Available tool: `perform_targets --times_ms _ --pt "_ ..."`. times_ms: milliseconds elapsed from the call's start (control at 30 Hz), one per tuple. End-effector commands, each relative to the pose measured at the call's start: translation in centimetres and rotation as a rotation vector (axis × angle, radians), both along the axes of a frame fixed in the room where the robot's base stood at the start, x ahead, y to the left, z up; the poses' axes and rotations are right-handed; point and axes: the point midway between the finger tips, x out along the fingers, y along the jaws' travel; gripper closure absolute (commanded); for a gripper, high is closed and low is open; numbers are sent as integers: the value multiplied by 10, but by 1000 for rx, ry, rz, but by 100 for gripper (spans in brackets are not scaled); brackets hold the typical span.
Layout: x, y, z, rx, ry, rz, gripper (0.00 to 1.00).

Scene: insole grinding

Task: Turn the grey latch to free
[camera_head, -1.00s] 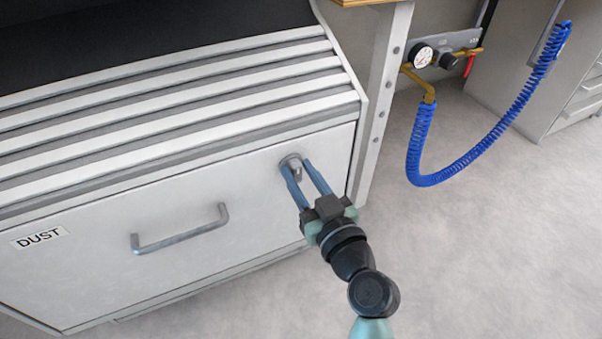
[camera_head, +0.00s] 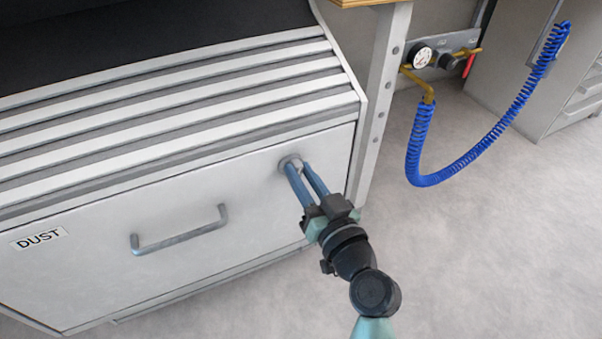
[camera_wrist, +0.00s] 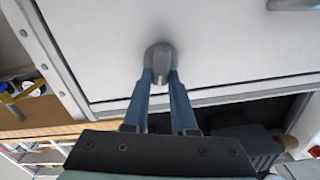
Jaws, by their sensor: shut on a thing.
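The grey latch (camera_head: 291,160) is on the upper right of the white drawer front marked DUST. Only its round base shows there, as my fingers cover the rest. In the wrist view the latch (camera_wrist: 160,58) is a rounded grey knob between my two blue fingertips. My gripper (camera_head: 298,167) is shut on the latch, with its fingers reaching in from the lower right. The gripper also shows in the wrist view (camera_wrist: 160,76), with one finger on each side of the knob.
A grey bar handle (camera_head: 180,232) is on the drawer front (camera_head: 100,260), left of the latch. A DUST label (camera_head: 38,238) is at far left. A table leg (camera_head: 384,100) stands to the right. A blue coiled hose (camera_head: 430,178) hangs from a gauge panel. The floor at right is clear.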

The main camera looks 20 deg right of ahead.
Motion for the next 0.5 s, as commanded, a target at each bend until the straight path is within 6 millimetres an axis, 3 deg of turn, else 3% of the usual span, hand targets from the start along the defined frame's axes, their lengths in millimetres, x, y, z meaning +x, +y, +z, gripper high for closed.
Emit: perform_targets --times_ms 500 --pt "1 -4 -2 491 20 3 100"
